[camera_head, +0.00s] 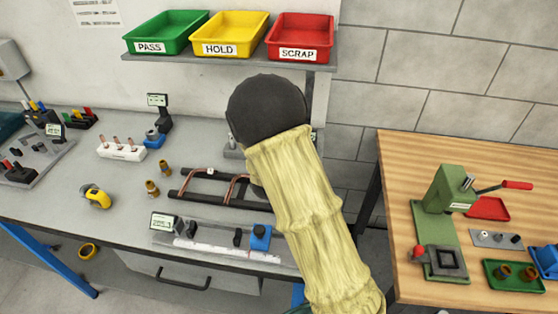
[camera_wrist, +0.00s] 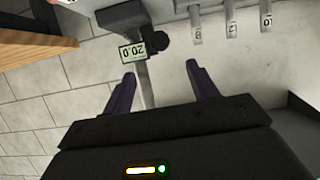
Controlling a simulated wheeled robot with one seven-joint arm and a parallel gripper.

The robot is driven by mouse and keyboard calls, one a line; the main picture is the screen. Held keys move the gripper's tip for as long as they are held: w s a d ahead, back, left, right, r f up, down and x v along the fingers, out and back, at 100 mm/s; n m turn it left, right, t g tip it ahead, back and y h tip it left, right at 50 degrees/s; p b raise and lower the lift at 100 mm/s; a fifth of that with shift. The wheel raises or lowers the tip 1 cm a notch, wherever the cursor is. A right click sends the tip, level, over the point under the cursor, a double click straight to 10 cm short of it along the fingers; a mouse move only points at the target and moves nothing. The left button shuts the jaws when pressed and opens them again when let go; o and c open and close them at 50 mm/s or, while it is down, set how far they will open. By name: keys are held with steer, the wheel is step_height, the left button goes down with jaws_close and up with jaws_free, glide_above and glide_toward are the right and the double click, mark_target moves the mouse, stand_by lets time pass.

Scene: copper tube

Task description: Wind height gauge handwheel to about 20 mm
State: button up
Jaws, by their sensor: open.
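The height gauge shows in the wrist view as a dark head with a small lit display (camera_wrist: 132,51), seen upside down, that appears to read 20.0. A dark round handwheel (camera_wrist: 153,41) sits just right of the display. A grey column (camera_wrist: 146,85) runs from the head down between my fingers. My gripper (camera_wrist: 160,70) is open, its two dark fingers apart, with the handwheel just beyond the fingertips. No contact with the handwheel is visible. In the head view my arm hides the gripper and most of the gauge.
Grey labelled pins (camera_wrist: 231,18) hang near the gauge. In the head view, a black frame with copper tubes (camera_head: 205,187) lies beside my arm. Green, yellow and red trays (camera_head: 300,37) stand on the shelf above. A wooden table (camera_head: 400,180) with a green press (camera_head: 447,190) is at right.

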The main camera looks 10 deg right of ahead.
steer(key=v, duration=0.3)
steer(key=shift+s+r, duration=0.15)
steer(key=shift+s, duration=0.05)
stand_by(0.3)
steer(key=s+d+n+g+y, duration=0.1)
steer(key=s+g, duration=0.4)
steer(key=s, duration=0.7)
steer(key=s+d+r+n+g+y, duration=0.1)
steer(key=s+d+n+g+y, duration=0.1)
steer(key=s, duration=1)
steer(key=d+g+y, duration=0.1)
steer(key=d+g, duration=0.1)
steer(key=g, duration=0.1)
steer(key=shift+s+r, duration=0.2)
steer(key=shift+r, duration=0.05)
steer(key=shift+d, duration=0.1)
stand_by(0.5)
